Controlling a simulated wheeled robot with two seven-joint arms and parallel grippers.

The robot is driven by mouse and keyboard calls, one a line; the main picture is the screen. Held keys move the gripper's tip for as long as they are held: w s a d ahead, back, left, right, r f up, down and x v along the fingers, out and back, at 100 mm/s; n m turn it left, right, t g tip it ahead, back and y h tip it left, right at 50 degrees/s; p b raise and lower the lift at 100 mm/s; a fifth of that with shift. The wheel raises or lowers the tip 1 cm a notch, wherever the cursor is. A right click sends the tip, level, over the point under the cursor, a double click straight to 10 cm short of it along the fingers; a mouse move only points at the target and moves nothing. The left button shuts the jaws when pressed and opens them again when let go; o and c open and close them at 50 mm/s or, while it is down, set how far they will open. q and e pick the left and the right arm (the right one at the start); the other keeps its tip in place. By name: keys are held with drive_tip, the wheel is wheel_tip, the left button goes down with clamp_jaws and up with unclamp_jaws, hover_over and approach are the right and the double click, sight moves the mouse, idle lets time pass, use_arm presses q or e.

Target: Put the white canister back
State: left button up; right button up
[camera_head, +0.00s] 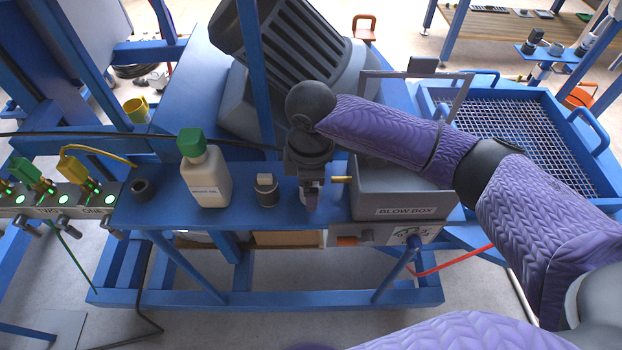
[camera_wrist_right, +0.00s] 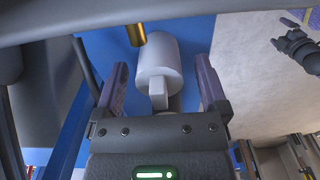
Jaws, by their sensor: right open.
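The white canister (camera_wrist_right: 157,58) is a pale cylinder with a block-shaped grip, seen in the right wrist view. My right gripper (camera_wrist_right: 164,82) is open, with one finger on each side of the grip and visible gaps to both. In the head view my right gripper (camera_head: 311,198) points down over the blue bench, just left of the blow box (camera_head: 400,190); it largely hides the canister there. A brass nozzle (camera_wrist_right: 137,35) is beside the canister's upper left; it also sticks out of the blow box in the head view (camera_head: 342,179). My left gripper is out of view.
A green-capped white bottle (camera_head: 206,178) and a small dark cup-like holder (camera_head: 266,192) with a pale top stand left of my gripper. A blue post (camera_head: 256,75) rises behind. A dark ring (camera_head: 143,189) sits at the bench's left end.

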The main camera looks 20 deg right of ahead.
wheel_tip(320, 180, up, 12)
drive_tip(key=p, duration=0.2)
drive_tip(key=shift+f+p, duration=0.25)
drive_tip(key=shift+p, duration=0.05)
drive_tip(key=shift+r, duration=0.4)
